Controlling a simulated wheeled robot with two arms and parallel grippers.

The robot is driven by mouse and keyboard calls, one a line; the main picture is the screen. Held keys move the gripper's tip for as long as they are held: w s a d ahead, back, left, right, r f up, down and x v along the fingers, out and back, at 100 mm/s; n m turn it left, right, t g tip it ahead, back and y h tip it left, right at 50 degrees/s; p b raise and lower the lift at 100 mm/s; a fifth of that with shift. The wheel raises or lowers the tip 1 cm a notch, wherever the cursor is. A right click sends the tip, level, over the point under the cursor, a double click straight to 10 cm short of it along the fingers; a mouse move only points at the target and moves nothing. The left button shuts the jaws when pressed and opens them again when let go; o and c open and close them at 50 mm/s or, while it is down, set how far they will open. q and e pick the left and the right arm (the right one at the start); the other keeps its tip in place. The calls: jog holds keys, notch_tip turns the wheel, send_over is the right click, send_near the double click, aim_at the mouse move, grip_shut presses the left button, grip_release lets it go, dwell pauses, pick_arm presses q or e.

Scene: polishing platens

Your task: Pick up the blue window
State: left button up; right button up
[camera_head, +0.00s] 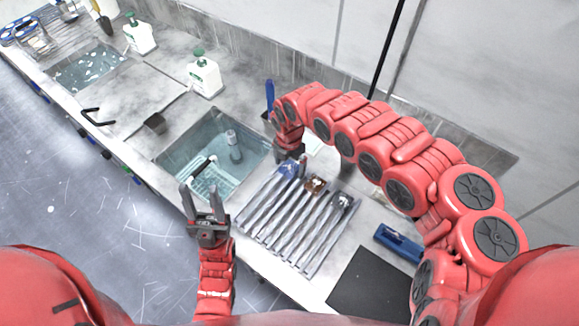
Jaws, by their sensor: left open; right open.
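Nothing in the head view is clearly a blue window. A blue item (288,169) lies at the far end of the ribbed metal rack (268,220), partly hidden by my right gripper. An upright blue handle (270,94) stands behind my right wrist. A flat blue object (400,241) lies on the counter at the right, beside my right arm. My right gripper (298,160) is open just above the rack's far end; its fingers are small and partly hidden. My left gripper (202,190) is open and empty, fingers up, in front of the counter edge near the sink.
A water-filled sink (190,150) with a faucet lies left of the rack. White bottles with green pumps (203,76) stand behind. Small brown and dark items (316,185) lie on the rack. A black mat (368,287) lies at the front right. A wall closes the back.

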grip_shut()
dwell(0.4)
jog(key=shift+r, duration=0.15)
